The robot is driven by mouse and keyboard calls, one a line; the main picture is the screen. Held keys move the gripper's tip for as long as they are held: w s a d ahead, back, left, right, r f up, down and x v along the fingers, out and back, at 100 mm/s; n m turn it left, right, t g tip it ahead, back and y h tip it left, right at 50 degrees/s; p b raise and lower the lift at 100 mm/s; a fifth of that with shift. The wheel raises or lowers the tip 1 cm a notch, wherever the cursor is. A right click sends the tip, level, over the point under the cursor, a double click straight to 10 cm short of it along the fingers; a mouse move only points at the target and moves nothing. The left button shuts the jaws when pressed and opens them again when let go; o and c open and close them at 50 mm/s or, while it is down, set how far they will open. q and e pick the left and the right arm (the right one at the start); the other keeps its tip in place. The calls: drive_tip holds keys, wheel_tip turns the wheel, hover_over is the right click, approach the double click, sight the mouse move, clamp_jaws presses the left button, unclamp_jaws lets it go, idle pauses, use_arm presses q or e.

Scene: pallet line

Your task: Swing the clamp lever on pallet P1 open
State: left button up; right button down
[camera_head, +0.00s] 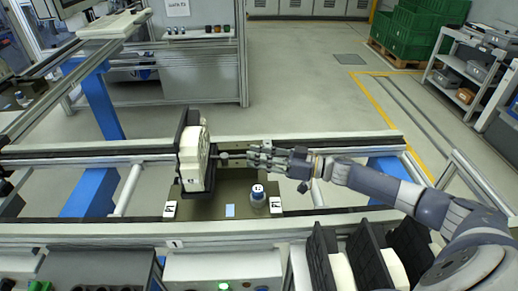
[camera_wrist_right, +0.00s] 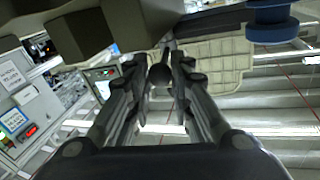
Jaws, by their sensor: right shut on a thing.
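The pallet P1 (camera_head: 235,208) is an olive plate on the conveyor rails in the head view, with a "P1" label at its right front. A cream and black part (camera_head: 193,155) stands upright at its left. The clamp lever (camera_head: 234,156) is a thin bar running right from beside that part to my right gripper (camera_head: 258,155). In the wrist view its dark round knob (camera_wrist_right: 160,75) sits between the fingers of my right gripper (camera_wrist_right: 161,78), which is shut on it. The fingers hide the lever's end in the head view. My left gripper is not in view.
Black and cream parts (camera_head: 368,260) stand upright in front, under my right arm. A front rail (camera_head: 120,232) and a rear rail (camera_head: 340,143) border the pallet. Green crates (camera_head: 412,35) stand far back.

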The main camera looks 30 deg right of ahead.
drive_tip(key=shift+s+a+r+m+t+h+p, duration=0.4)
drive_tip(key=shift+m+t+h+p, duration=0.2)
drive_tip(key=shift+p, duration=0.45)
drive_tip(key=shift+s+a+f+m+t+h+p, duration=0.1)
drive_tip(key=shift+s+f+m+t+h+p, duration=0.2)
drive_tip(key=shift+t+h+p, duration=0.15)
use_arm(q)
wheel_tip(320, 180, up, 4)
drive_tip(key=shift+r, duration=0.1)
use_arm(e)
drive_tip(key=c, duration=1.4)
unclamp_jaws()
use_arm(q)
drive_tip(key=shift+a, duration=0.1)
use_arm(e)
drive_tip(key=shift+f, duration=0.1)
drive_tip(key=v, duration=0.7)
drive_tip(key=shift+s, duration=0.15)
drive_tip(key=shift+c, duration=0.6)
